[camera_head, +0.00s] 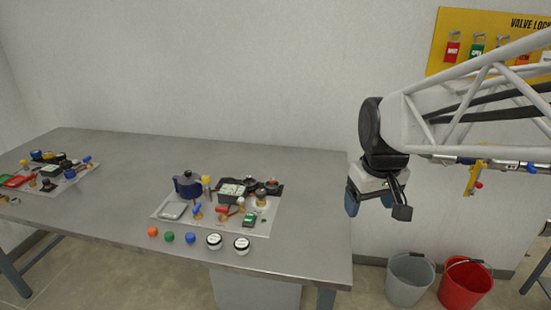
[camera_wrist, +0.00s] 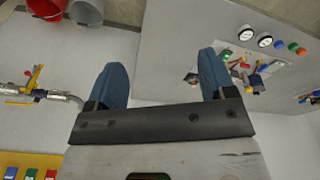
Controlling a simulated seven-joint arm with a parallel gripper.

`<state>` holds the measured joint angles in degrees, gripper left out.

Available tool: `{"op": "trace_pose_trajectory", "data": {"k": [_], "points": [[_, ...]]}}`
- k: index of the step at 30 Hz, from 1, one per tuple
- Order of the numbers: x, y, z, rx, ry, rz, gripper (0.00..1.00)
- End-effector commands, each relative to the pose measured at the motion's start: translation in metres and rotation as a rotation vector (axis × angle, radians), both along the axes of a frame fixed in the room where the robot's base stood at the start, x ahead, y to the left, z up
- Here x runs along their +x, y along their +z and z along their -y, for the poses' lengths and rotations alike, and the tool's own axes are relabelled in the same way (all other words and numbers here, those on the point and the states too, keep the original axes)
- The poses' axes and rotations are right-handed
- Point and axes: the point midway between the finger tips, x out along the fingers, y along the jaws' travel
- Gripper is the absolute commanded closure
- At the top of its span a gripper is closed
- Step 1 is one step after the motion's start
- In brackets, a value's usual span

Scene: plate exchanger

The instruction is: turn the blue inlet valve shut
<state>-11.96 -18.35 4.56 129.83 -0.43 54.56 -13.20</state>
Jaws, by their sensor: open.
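A small blue-handled valve (camera_head: 197,210) stands on the light panel (camera_head: 160,210) in the middle of the steel table, left of a red-handled one (camera_head: 222,210). I cannot tell its handle angle or confirm it is the inlet valve. My gripper (camera_head: 370,203) hangs in the air beyond the table's right end, well to the right of the valve. In the wrist view, my gripper's (camera_wrist: 162,62) two blue fingers are spread wide with nothing between them.
Coloured buttons and two white gauges (camera_head: 214,241) line the table's front. Another fitted panel (camera_head: 45,172) lies at left. A grey bucket (camera_head: 408,280) and a red bucket (camera_head: 465,283) stand right of the table.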

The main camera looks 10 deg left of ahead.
Motion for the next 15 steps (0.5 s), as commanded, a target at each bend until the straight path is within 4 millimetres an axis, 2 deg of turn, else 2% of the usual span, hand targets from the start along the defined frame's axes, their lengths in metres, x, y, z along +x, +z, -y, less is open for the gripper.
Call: {"op": "trace_pose_trajectory", "data": {"k": [3,15], "points": [[0.025,0.000,-0.023,-0.008,0.068,-0.011,0.23],[0.096,-0.009,-0.105,-0.032,0.294,-0.039,0.23]]}}
